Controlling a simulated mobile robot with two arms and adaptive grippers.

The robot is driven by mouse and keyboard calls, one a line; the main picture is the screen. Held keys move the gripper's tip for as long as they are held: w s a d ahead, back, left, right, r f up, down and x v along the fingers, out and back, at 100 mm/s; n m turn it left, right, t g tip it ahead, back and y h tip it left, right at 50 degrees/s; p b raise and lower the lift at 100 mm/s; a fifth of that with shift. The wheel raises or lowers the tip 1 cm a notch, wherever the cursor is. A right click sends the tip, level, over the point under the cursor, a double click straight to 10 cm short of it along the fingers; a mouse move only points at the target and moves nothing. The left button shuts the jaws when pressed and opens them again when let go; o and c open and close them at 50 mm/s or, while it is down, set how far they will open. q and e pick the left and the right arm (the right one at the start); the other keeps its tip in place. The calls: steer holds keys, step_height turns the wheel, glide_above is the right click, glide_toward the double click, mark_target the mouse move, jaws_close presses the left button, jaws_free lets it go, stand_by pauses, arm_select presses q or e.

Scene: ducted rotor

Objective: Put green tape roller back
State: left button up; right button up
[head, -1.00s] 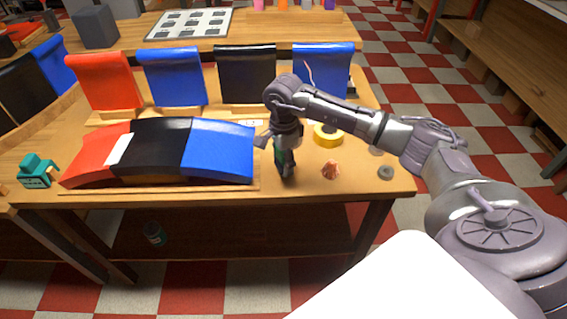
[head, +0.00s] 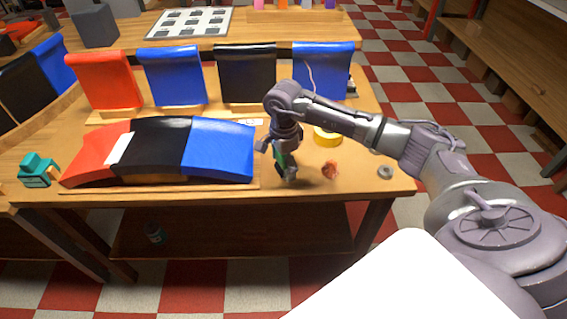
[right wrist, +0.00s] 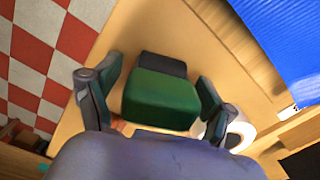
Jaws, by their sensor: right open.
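A green block-shaped tool with a dark grey end, which looks like the green tape roller (right wrist: 162,98), is between my right gripper's fingers in the right wrist view. In the head view it shows as a small green patch (head: 281,158), mostly hidden by the gripper. My right gripper (head: 284,172) is low over the table, right of the blue curved panel. It is open in the right wrist view (right wrist: 160,80), with a finger on each side of the green tool and gaps visible. My left gripper is not in view.
A yellow tape ring (head: 327,138), a crumpled orange piece (head: 331,171) and a grey ring (head: 386,172) lie right of the gripper. Red, black and blue curved panels (head: 220,152) lie left. A teal tool (head: 38,171) stands at far left.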

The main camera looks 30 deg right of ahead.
step_height(320, 180, up, 12)
steer(key=shift+b, duration=0.45)
